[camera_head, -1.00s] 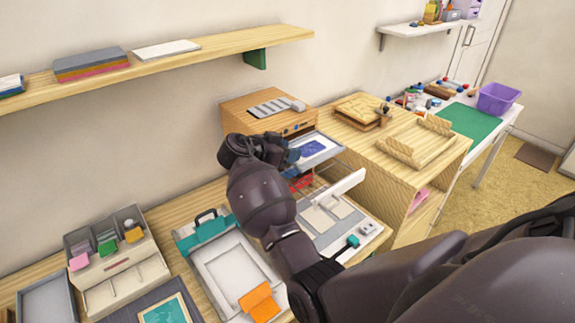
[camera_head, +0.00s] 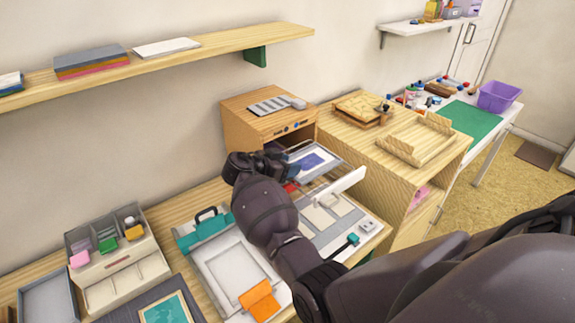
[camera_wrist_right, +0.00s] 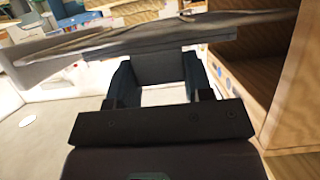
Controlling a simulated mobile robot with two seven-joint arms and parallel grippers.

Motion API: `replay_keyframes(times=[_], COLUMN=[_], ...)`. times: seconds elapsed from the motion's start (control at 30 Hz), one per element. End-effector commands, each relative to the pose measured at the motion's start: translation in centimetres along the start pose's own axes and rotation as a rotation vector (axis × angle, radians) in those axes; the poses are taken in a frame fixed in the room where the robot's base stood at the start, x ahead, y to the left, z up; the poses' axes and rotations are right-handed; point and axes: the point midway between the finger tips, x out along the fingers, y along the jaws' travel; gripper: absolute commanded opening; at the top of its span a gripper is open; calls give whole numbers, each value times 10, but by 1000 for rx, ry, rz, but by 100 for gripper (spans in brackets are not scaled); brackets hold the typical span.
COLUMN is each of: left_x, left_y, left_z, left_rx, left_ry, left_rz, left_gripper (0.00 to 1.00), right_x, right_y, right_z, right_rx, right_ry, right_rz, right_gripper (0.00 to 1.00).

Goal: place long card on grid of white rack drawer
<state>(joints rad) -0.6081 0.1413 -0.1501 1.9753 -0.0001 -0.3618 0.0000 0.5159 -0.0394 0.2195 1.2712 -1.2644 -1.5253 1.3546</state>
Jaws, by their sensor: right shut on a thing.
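The long card (camera_head: 313,160), pale with a blue print, is in my right gripper (camera_head: 289,166). The gripper is shut on its near left side. The card is roughly level in front of the wooden cabinet's opening and appears above the pulled-out drawer. The drawer's white front (camera_head: 345,182) shows just beyond and below the card; its grid is mostly hidden by the card and my arm. In the right wrist view, the fingers (camera_wrist_right: 160,75) hold the card (camera_wrist_right: 110,45), seen nearly edge-on. My left gripper is out of view.
The wooden cabinet (camera_head: 255,122) stands close behind the card, and its side wall (camera_wrist_right: 278,75) is close in the wrist view. A second wooden cabinet (camera_head: 385,165) is to the right. A tray with a teal clip (camera_head: 208,228) lies left of my arm.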

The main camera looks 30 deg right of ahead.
Motion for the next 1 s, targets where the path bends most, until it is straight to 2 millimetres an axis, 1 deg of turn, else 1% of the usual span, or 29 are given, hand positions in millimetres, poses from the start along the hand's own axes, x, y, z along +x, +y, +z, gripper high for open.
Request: replay_keyframes(times=[0.03, 0.17, 0.43, 0.57, 0.67, 0.8, 1.0], left_x=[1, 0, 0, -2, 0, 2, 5], left_y=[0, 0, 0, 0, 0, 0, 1], left_z=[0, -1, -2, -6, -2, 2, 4], left_rx=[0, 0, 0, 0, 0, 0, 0], left_ry=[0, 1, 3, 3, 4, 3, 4], left_rz=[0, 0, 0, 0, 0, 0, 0], left_gripper=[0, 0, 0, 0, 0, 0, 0], right_x=[0, 0, 0, -2, -14, -37, -64], right_y=[0, 0, 0, 0, -1, 0, 0], right_z=[1, 0, 0, -4, -2, -1, -2], right_rx=[0, 0, 0, -1, 0, 1, 0], right_ry=[0, 0, 0, 0, -3, -2, -1], right_rz=[0, 0, 0, 0, -2, -2, -2], right_gripper=[51, 71, 72, 72, 72, 72, 72])
